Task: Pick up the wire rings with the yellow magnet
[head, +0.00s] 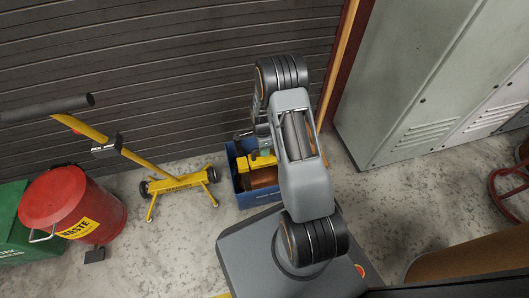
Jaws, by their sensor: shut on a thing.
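A yellow block (263,161), which looks like the magnet, shows at the blue bin (247,200), just below my gripper (260,148). My gripper is partly hidden behind my own arm and is shut on the yellow block. The block is over or inside the bin's opening; its exact height cannot be told. A copper-brown rounded thing (262,178) lies in the bin below the block. I cannot make out separate wire rings. My arm covers the bin's right side.
A yellow wheeled stand with a long pole (178,183) stands left of the bin. Further left are a red waste can (70,205) and a green bin (18,230). Grey lockers (405,85) stand at right, a slatted shutter (150,70) behind. Floor between stand and bin is clear.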

